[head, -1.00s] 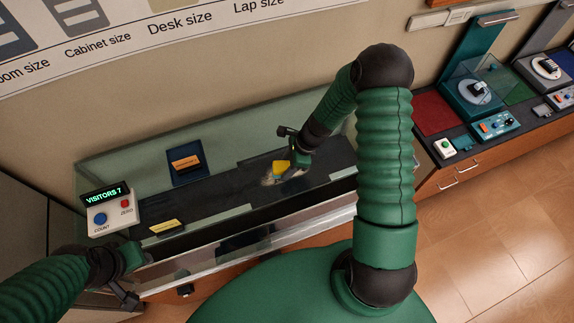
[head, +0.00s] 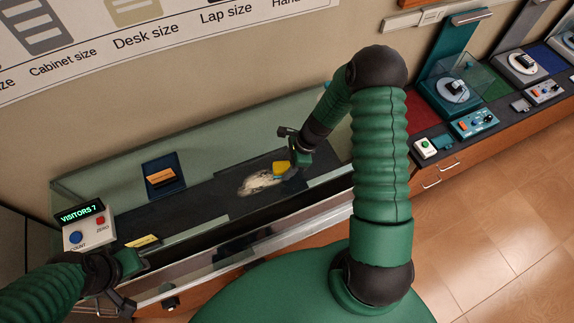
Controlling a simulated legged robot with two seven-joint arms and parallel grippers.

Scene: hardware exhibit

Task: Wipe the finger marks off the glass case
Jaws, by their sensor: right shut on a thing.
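The glass case (head: 215,222) stretches along the wall in the middle of the head view. A pale, cloudy smudge (head: 259,182) shows on its glass top. My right gripper (head: 287,168) is shut on a small yellow wiping pad (head: 281,167) with a bluish lower edge. The pad is just right of the smudge, at or very near the glass; contact is hard to tell. My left gripper (head: 127,283) is low at the left, near the case's front edge. Its fingers are too unclear to tell open from shut.
A yellow label (head: 142,241) and an orange-brown block on a blue stand (head: 164,178) are by the case. A bench with teal devices (head: 474,123) is at right.

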